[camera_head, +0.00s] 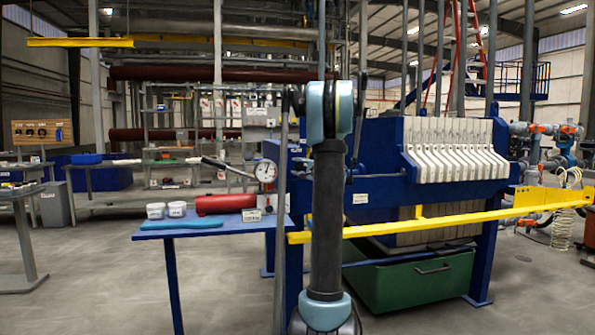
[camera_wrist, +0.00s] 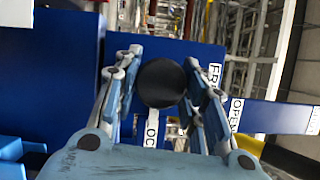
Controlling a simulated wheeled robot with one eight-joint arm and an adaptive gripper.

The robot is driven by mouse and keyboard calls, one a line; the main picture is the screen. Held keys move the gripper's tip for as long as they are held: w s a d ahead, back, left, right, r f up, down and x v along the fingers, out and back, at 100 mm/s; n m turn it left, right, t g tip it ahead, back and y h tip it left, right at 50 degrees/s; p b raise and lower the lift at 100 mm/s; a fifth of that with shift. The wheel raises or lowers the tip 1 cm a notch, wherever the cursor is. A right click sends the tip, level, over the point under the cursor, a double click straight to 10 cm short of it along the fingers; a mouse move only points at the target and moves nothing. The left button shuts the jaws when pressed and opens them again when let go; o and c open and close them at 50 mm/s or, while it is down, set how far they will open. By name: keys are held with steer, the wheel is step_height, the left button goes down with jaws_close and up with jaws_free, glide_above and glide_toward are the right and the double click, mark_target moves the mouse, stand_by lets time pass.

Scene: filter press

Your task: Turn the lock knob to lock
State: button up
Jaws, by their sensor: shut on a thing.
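The lock knob (camera_wrist: 162,83) is a round black disc in the wrist view, in front of a blue panel (camera_wrist: 70,75). My gripper (camera_wrist: 164,78) has a finger on each side of the knob and is shut on it. A white label with "LOC" legible (camera_wrist: 151,130) is below the knob, partly covered. To the right are a label starting "FR" (camera_wrist: 214,76) and an "OPEN" label (camera_wrist: 235,114). No pointer mark shows on the knob, so its setting cannot be told. In the head view, my arm hides the knob and gripper.
The filter press has white plates (camera_head: 455,150), a yellow bar (camera_head: 440,222) across its front and a green bin (camera_head: 415,280) below.

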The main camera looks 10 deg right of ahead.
steer(key=shift+f+m, duration=0.15)
steer(key=shift+m, duration=0.25)
steer(key=o, duration=1.1)
steer(key=v, duration=1.2)
steer(key=shift+f, duration=0.3)
